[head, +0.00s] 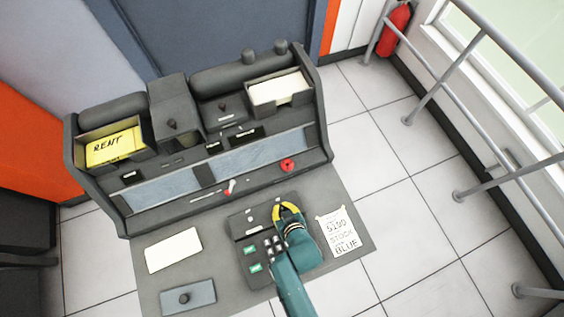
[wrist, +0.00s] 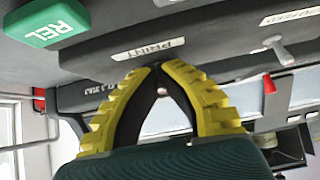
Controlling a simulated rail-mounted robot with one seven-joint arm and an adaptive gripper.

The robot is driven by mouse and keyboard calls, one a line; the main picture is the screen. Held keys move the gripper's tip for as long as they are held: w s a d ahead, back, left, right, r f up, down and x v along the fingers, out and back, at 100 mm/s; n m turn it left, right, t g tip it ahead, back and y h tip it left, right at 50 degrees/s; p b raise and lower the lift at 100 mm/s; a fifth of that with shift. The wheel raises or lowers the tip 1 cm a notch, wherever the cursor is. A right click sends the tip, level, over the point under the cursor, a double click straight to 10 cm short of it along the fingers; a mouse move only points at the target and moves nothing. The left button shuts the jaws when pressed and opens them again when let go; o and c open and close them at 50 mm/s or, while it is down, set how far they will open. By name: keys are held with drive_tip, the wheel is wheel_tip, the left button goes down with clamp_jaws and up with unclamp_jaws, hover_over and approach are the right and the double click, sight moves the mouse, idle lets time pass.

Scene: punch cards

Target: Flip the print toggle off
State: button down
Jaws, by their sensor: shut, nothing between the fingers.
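The keyboard unit (head: 238,223) sits on the desk in front of the machine. In the wrist view its PRINT label (wrist: 148,50) appears upside down, just above my fingertips in the picture. My gripper (wrist: 159,70) has its yellow fingers closed together, with nothing between them. In the head view my gripper (head: 284,208) is over the far right part of the keyboard unit. I cannot make out the print toggle; my fingers may hide it. Another small metal toggle (wrist: 275,45) stands beside a different label (wrist: 292,17). Whether my fingertips touch anything is unclear.
A green REL key (wrist: 55,22) shows in the wrist view. A red-tipped lever (head: 230,187) and a red knob (head: 287,165) are on the machine front behind. A handwritten note (head: 342,233) lies right of my gripper, and a blank card (head: 173,250) lies left.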

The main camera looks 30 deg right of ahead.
drive_tip(key=shift+w+r, duration=0.2)
drive_tip(key=shift+r, duration=0.05)
drive_tip(key=c, duration=1.3)
unclamp_jaws()
drive_tip(key=shift+o, duration=0.7)
drive_tip(key=shift+s+f, duration=0.1)
drive_tip(key=shift+f, duration=0.05)
drive_tip(key=v, duration=1.2)
